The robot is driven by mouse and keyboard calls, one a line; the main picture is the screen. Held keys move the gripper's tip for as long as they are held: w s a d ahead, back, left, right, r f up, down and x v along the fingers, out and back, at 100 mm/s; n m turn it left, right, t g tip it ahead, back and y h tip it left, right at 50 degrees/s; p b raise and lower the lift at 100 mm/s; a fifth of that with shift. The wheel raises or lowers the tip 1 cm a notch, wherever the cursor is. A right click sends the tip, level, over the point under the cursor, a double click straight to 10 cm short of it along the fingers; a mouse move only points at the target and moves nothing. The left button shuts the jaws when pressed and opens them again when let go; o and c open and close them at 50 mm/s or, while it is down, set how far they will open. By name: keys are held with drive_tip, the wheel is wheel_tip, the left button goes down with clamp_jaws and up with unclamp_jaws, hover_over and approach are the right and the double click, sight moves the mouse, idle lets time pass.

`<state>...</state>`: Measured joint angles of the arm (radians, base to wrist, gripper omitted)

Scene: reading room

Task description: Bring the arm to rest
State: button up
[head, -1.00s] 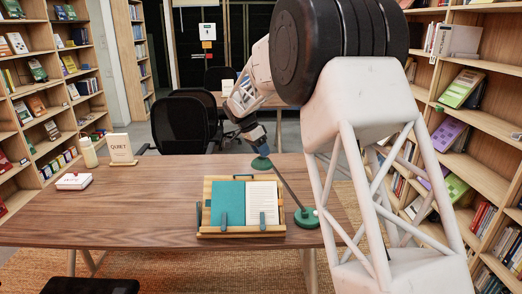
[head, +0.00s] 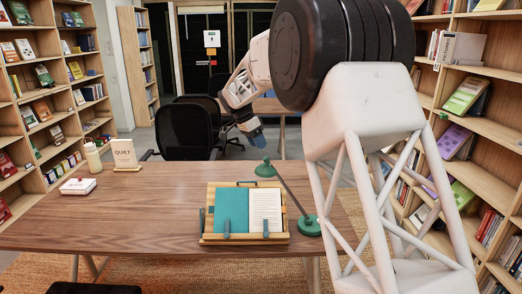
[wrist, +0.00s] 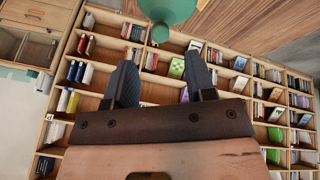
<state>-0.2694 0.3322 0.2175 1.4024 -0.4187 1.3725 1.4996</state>
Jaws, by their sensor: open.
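My arm (head: 245,85) reaches over the far side of the wooden table (head: 120,215) in the head view. My gripper (head: 257,140) hangs above and slightly left of the green lamp shade (head: 265,168), with a small visible gap between them. In the wrist view my gripper (wrist: 163,78) shows two dark fingers spread apart with nothing between them. A green round thing, apparently the lamp shade (wrist: 165,10), is just beyond the fingertips at the top of that view.
The lamp's green base (head: 308,226) stands right of a book stand (head: 245,239) holding an open book. A QUIET sign (head: 124,154), a bottle (head: 93,158) and a white box (head: 78,186) are at the left. A black chair (head: 188,132) stands behind the table. Bookshelves (head: 470,150) line both sides.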

drive_tip(key=shift+a+r, duration=0.3)
drive_tip(key=shift+r, duration=0.3)
drive_tip(key=s+d+r+n+y, duration=0.15)
drive_tip(key=s+d, duration=0.25)
drive_tip(key=s, duration=0.6)
drive_tip(key=s+d+r+n+t, duration=0.1)
drive_tip(key=s+d+r+n, duration=0.3)
drive_tip(key=s, duration=0.5)
drive_tip(key=s+d+r+n+y, duration=0.1)
drive_tip(key=s+d, duration=0.4)
drive_tip(key=s, duration=0.5)
drive_tip(key=s+d+f+n, duration=0.1)
drive_tip(key=s+f+n, duration=0.1)
drive_tip(key=s, duration=0.8)
drive_tip(key=s+d+f+n+t+y, duration=0.1)
drive_tip(key=s+f, duration=0.3)
drive_tip(key=s, duration=0.6)
drive_tip(key=s+d+f+n+t+y, duration=0.1)
drive_tip(key=s+d+f+n, duration=0.2)
drive_tip(key=s, duration=0.7)
drive_tip(key=shift+f, duration=0.35)
